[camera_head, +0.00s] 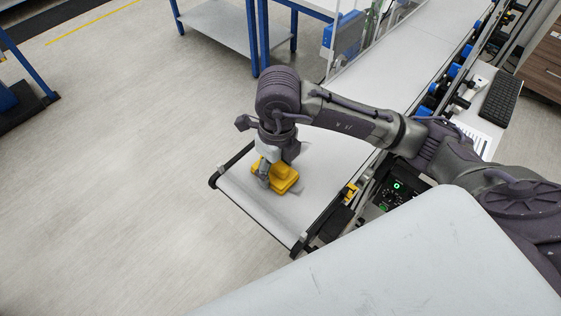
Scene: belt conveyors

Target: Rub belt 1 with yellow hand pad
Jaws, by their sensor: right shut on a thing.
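The yellow hand pad (286,182) is at the near end of the pale grey belt (240,193). My right gripper (270,176) points down and is shut on the pad, partly covering it. The pad appears to lie on the belt surface or just above it; contact cannot be made out fully. The belt runs from this near end away to the upper right, and my right arm crosses over it. My left gripper is not in view.
A control panel with a green light (397,186) sits beside the belt's right edge. A keyboard (499,98) lies further right. A blue-framed table (222,27) stands at the back.

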